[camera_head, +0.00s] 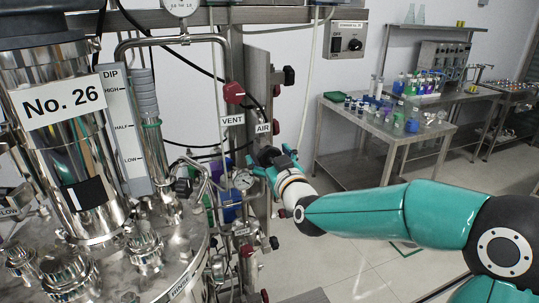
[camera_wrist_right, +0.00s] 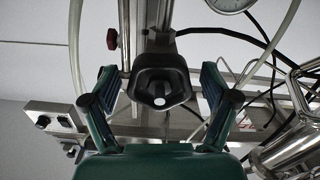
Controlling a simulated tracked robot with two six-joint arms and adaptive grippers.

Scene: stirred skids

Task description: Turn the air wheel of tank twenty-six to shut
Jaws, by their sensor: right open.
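Tank twenty-six (camera_head: 88,170) is a steel vessel at the left of the head view, with a "No. 26" label (camera_head: 62,104). The AIR label (camera_head: 263,128) sits on the piping to its right. Just below that label is a black wheel (camera_head: 265,155), partly covered by my right gripper (camera_head: 271,163). In the right wrist view the black wheel (camera_wrist_right: 143,87) is in the middle, between the spread fingers of my right gripper (camera_wrist_right: 160,76). The fingers stand apart on either side of it, and no contact is visible. My left gripper is not in view.
A red wheel (camera_head: 233,93) sits above the VENT label (camera_head: 232,121), close to the AIR label. Hoses, a gauge (camera_head: 243,180) and other valves crowd the piping.

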